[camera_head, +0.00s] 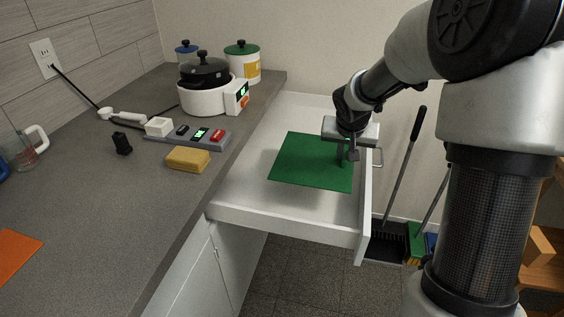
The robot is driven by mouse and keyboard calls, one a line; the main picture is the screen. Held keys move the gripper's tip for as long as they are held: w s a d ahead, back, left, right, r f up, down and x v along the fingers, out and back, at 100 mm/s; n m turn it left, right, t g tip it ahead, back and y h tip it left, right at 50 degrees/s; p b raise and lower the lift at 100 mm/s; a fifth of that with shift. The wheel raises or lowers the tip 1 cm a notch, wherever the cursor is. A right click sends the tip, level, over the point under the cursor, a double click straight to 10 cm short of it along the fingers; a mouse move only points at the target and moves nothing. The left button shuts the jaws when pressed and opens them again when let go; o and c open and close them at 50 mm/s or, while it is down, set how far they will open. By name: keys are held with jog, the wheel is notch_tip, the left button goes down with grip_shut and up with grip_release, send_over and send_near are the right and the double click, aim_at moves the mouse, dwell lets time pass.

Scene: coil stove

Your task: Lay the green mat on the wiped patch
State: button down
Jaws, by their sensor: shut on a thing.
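The green mat (306,163) lies flat in the open white drawer (290,213), with bare drawer floor around it. My gripper (347,157) reaches down into the drawer at the mat's right edge. It is shut on the mat there, and a bit of green shows up between the fingers. The fingertips are small and partly hidden by the gripper body. The wiped patch cannot be told apart on the grey counter (110,215).
A yellow sponge (188,159), a power strip (190,136), a black plug (122,143) and a white cooker (205,97) stand on the counter. An orange mat (15,252) lies at front left. The counter's front middle is clear. Drawer walls surround the green mat.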

aim_at(344, 166)
jog(key=f+b, duration=0.1)
jog(key=f, duration=0.1)
jog(key=s+f+b, duration=0.1)
jog(key=f, duration=0.1)
jog(key=shift+s+a+f, duration=0.15)
jog(key=shift+f+b, duration=1.25)
jog(key=shift+f, duration=1.7)
jog(key=shift+f, duration=0.1)
jog(key=shift+f+b, duration=0.15)
jog(key=shift+b, duration=0.15)
jog(key=c, duration=1.8)
grip_release()
